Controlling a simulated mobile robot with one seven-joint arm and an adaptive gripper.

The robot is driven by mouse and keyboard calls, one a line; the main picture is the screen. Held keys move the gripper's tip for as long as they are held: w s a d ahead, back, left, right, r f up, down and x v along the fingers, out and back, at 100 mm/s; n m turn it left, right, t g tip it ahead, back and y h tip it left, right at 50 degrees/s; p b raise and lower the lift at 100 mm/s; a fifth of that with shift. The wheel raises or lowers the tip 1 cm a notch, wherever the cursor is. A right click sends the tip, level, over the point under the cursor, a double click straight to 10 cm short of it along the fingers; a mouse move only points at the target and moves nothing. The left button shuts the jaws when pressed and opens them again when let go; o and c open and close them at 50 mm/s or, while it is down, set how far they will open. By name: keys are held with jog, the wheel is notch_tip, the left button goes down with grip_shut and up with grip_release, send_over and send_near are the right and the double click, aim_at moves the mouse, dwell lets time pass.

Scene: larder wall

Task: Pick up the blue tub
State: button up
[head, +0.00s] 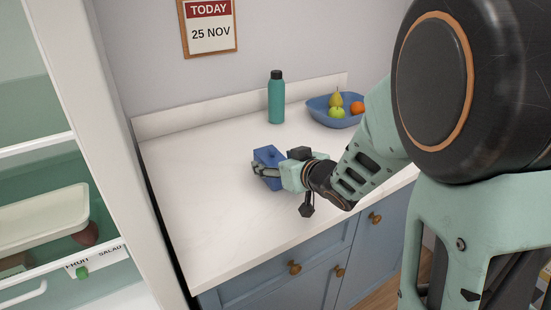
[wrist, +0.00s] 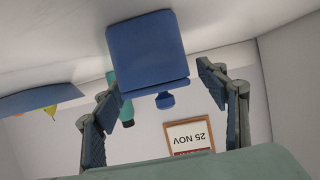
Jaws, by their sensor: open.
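The blue tub (head: 269,154) stands on the white counter (head: 205,215), with part of it hidden by my gripper in the head view. In the wrist view, which is upside down, the tub (wrist: 147,45) shows a flat blue face and a small knob. My gripper (head: 266,171) is open at the tub, low over the counter. In the wrist view my fingers (wrist: 158,80) are spread to either side of the tub. The left finger overlaps the tub's edge in the picture, and a gap shows at the right finger. I cannot tell whether either touches it.
A teal bottle (head: 276,98) with a dark cap stands behind the tub. A blue fruit bowl (head: 325,118) stands at the back right. An open fridge (head: 60,150) is on the left. A calendar (head: 210,27) hangs on the wall. The counter's front left is clear.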

jog(key=shift+x, duration=0.95)
jog(key=c, duration=1.4)
jog(key=shift+c, duration=0.8)
jog(key=shift+r, duration=0.15)
